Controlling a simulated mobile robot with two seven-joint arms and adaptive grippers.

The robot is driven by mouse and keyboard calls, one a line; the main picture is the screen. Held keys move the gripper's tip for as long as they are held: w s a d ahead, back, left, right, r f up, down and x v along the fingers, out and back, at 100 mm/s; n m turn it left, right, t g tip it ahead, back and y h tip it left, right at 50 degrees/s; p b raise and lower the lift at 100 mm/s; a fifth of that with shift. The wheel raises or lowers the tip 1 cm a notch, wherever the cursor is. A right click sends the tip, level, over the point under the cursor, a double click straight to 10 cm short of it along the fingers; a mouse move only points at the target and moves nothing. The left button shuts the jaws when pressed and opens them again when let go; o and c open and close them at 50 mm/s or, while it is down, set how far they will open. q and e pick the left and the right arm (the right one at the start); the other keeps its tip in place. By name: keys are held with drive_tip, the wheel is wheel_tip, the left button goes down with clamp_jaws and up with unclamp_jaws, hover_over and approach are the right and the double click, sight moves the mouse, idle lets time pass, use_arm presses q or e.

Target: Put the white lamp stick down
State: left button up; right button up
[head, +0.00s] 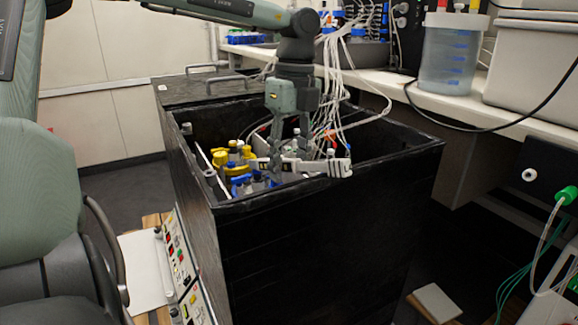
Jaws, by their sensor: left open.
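A white bar (316,167), which looks like the white lamp stick, lies across the inside of a black open-topped box (310,250), near its front wall. My left gripper (285,166) reaches down into the box from above, open, with its fingertips at the bar. I cannot tell whether the fingers touch it. Bottles with yellow caps (222,158) and blue caps (240,182) stand in the box to the left of the fingers. The lower parts of the bottles are hidden by the box walls. My right gripper is not in view.
White tubes (335,95) run from the box to the bench (470,107) behind. A lidded clear container (450,55) stands there. A control panel (180,255) is on the box's left side, with a pale slim tube (163,262) beside it. The box rim surrounds the gripper.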

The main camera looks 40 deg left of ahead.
sight(288, 159)
use_arm(q)
drive_tip(key=shift+f, duration=0.5)
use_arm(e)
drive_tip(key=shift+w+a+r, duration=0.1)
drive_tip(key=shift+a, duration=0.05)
use_arm(q)
clamp_jaws()
drive_tip(key=shift+r, duration=0.2)
wheel_tip(288, 159, up, 4)
drive_tip(key=shift+r, duration=0.1)
drive_tip(key=s+d+r, duration=0.2)
drive_tip(key=s+r, duration=0.4)
drive_tip(key=s, duration=0.5)
drive_tip(key=shift+s+r, duration=0.2)
drive_tip(key=shift+s, duration=0.1)
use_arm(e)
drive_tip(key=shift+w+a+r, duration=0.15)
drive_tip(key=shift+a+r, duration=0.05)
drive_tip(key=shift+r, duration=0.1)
